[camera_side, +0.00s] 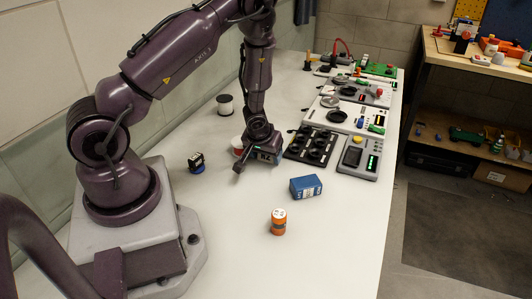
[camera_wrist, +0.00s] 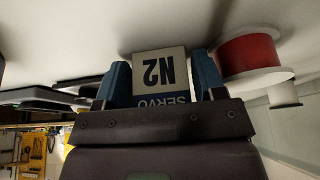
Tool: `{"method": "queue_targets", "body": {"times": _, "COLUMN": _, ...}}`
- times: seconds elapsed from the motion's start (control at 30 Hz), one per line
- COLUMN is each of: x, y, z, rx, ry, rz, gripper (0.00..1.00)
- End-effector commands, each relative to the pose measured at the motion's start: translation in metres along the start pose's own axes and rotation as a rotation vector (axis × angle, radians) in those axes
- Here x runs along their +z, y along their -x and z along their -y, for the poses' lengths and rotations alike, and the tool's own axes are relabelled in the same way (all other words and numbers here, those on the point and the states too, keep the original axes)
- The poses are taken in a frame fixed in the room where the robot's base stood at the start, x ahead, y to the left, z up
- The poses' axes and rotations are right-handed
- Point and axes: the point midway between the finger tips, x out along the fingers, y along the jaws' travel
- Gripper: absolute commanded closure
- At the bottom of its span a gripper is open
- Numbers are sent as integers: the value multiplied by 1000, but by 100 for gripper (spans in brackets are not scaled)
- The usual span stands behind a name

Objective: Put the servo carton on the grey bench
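The servo carton (camera_wrist: 160,72) is a small box with a pale face marked N2 and a blue SERVO band, upside down in the wrist view. My gripper (camera_wrist: 162,78) has its two blue fingers on either side of the carton, apparently pressed against it. In the side view my gripper (camera_side: 256,160) is low over the bench, and the carton's marked face (camera_side: 266,157) shows just under it. I cannot tell whether the carton touches the surface. The grey bench (camera_side: 335,225) is a long pale top, with clear surface in front of the gripper.
A red spool (camera_side: 238,142) stands close left of my gripper; it also shows in the wrist view (camera_wrist: 248,52). A blue box (camera_side: 306,187) and an orange canister (camera_side: 278,221) stand in front. A black tray (camera_side: 311,146) and grey device (camera_side: 358,157) are right. A small black-and-blue item (camera_side: 196,162) is left.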

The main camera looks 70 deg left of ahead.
Motion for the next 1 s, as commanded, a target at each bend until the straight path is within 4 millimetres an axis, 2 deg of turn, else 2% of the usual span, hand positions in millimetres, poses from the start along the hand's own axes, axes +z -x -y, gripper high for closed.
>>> {"method": "queue_targets", "body": {"times": 0.23, "x": -2, "y": 12, "z": 0, "rx": 2, "ry": 1, "rz": -2, "gripper": 37}}
{"method": "queue_targets", "body": {"times": 0.7, "x": -1, "y": 97, "z": -1, "rx": 3, "ry": 0, "rz": -3, "gripper": 37}}
{"method": "queue_targets", "body": {"times": 1.0, "x": -2, "y": 123, "z": -1, "rx": 3, "ry": -4, "rz": -3, "gripper": 37}}
